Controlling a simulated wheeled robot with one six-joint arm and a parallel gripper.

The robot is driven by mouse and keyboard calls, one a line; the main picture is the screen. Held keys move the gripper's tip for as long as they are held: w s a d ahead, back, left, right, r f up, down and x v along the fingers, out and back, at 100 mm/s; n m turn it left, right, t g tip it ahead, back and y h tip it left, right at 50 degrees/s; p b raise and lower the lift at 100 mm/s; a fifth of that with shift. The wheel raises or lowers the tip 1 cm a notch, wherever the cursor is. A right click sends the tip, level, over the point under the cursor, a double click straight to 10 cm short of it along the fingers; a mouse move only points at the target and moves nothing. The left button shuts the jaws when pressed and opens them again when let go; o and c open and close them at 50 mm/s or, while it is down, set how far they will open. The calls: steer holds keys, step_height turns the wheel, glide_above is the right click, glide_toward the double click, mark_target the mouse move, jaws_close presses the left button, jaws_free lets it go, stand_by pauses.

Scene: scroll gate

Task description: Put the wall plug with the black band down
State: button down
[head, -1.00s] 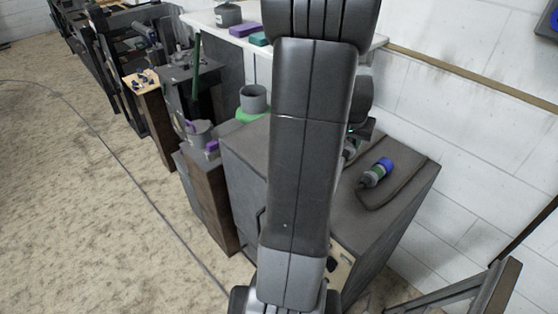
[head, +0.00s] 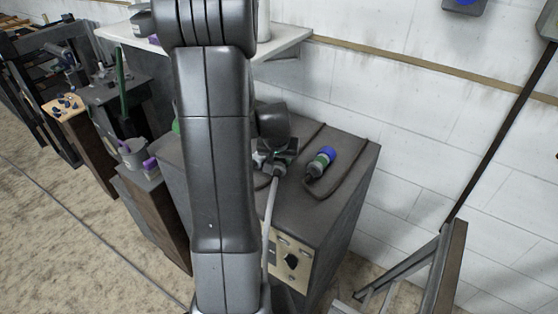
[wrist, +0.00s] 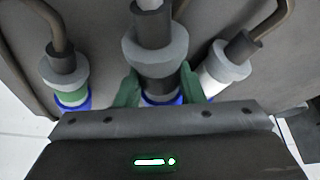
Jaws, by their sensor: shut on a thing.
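The wall plug with the black band (wrist: 158,68) has a grey collar, a dark middle and a blue end. In the wrist view my gripper (wrist: 160,88) is shut on it, one green finger on each side. In the head view my gripper (head: 279,160) is over the grey cabinet top, partly behind my arm. I cannot tell whether the held plug touches the top. A green-banded plug (wrist: 68,78) lies to its left in the wrist view and also shows in the head view (head: 320,162). A white-banded plug (wrist: 226,62) is to its right in the wrist view.
The grey cabinet (head: 340,200) has dark cords on its top and a pale front panel (head: 290,258) with a black knob. A light cord (head: 271,215) hangs down in front. A white wall stands behind. Clear top lies beyond the green-banded plug.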

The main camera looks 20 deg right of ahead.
steer(key=shift+f, duration=0.4)
steer(key=shift+f+b, duration=0.45)
steer(key=shift+b, duration=0.1)
steer(key=c, duration=0.9)
jaws_free()
steer(key=shift+c, duration=0.2)
steer(key=shift+r, duration=0.15)
steer(key=shift+r+p, duration=0.6)
steer(key=shift+p, duration=0.2)
steer(key=v, duration=1.1)
steer(key=shift+s+r+b, duration=0.2)
steer(key=shift+s+b, duration=0.05)
steer(key=shift+b, duration=0.05)
steer(key=shift+a, duration=0.1)
